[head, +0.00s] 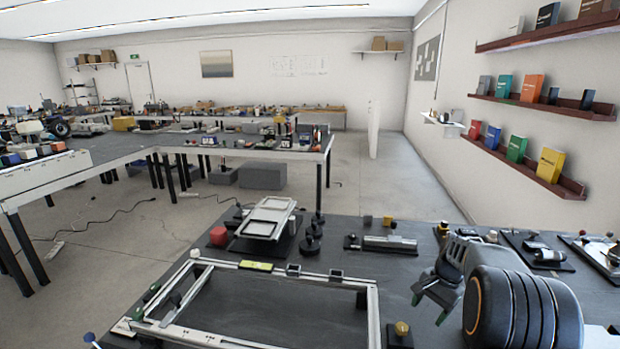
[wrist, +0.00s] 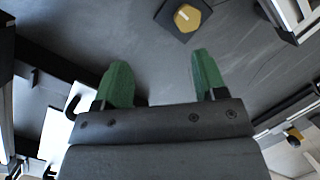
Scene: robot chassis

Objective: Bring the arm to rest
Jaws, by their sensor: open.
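My gripper (head: 428,312) hangs over the dark workbench (head: 405,262) at the lower right of the head view, in front of my large black arm joint. In the wrist view, its two green fingertips (wrist: 160,62) stand apart with nothing between them. A yellow knob on a black square base (head: 402,330) is close by, left of and below the gripper in the head view. The knob also shows in the wrist view (wrist: 187,18), beyond the fingertips. No object is held. How high the fingertips are above the bench is hard to tell.
A silver chassis frame (head: 240,338) fills the bench's left side. A tilted grey tray (head: 265,218), a red knob (head: 218,236) and a metal slide fixture (head: 388,244) stand behind it. Black fixtures (head: 540,252) lie at the right. Bare bench shows between frame and gripper.

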